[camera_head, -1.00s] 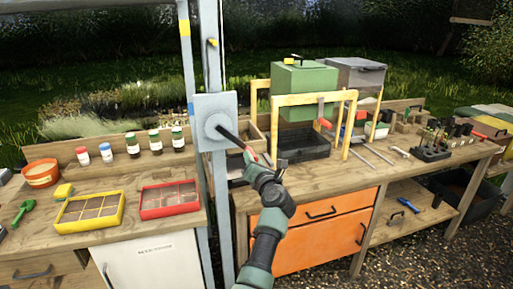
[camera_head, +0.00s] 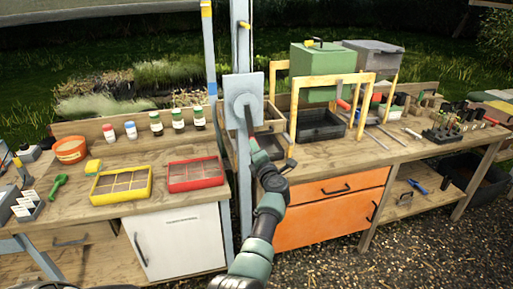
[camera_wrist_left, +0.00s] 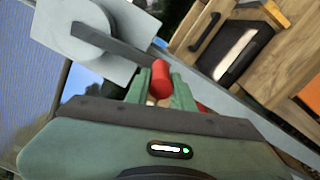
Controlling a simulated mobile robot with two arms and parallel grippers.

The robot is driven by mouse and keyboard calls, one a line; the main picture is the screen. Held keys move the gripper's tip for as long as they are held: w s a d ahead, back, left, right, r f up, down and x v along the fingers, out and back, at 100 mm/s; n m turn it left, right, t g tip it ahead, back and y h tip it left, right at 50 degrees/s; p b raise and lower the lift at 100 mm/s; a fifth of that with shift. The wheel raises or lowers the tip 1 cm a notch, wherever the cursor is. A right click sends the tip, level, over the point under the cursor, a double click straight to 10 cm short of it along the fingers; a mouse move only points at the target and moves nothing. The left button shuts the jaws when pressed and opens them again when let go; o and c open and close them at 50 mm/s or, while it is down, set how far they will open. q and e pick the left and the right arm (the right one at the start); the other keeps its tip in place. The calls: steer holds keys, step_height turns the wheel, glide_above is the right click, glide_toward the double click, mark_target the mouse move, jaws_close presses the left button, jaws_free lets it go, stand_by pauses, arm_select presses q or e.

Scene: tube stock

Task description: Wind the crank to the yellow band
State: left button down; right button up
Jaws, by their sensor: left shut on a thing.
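The crank has a pale grey plate (camera_head: 258,90) with a round hub on the metal post, and a dark crank arm (camera_head: 249,122) that points down and slightly right. My left gripper (camera_head: 257,155) is at the arm's lower end. In the left wrist view its green fingers (camera_wrist_left: 160,92) are shut on the red crank handle (camera_wrist_left: 161,74). The yellow band (camera_head: 207,10) is high on the blue-grey post to the left. A small yellow marker (camera_head: 245,24) sits on the crank's post, slightly lower than the band. My right gripper is not in view.
A blue band (camera_head: 212,88) is lower on the left post. The left bench holds a yellow tray (camera_head: 122,199), a red tray (camera_head: 196,187) and several jars. The right bench has a yellow frame (camera_head: 334,80), a green box (camera_head: 318,62) and tools.

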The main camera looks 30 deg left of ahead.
arm_select(q)
steer(key=shift+s+a+f, duration=0.1)
steer(key=shift+s+a, duration=0.1)
stand_by(0.3)
steer(key=c, duration=1.2)
jaws_free()
steer(key=shift+a, duration=0.1)
steer(key=shift+s+d, duration=0.1)
steer(key=shift+d, duration=0.1)
steer(key=p+v, duration=0.4)
steer(key=v, duration=0.3)
steer(key=shift+s, duration=0.2)
steer(key=shift+d, duration=0.1)
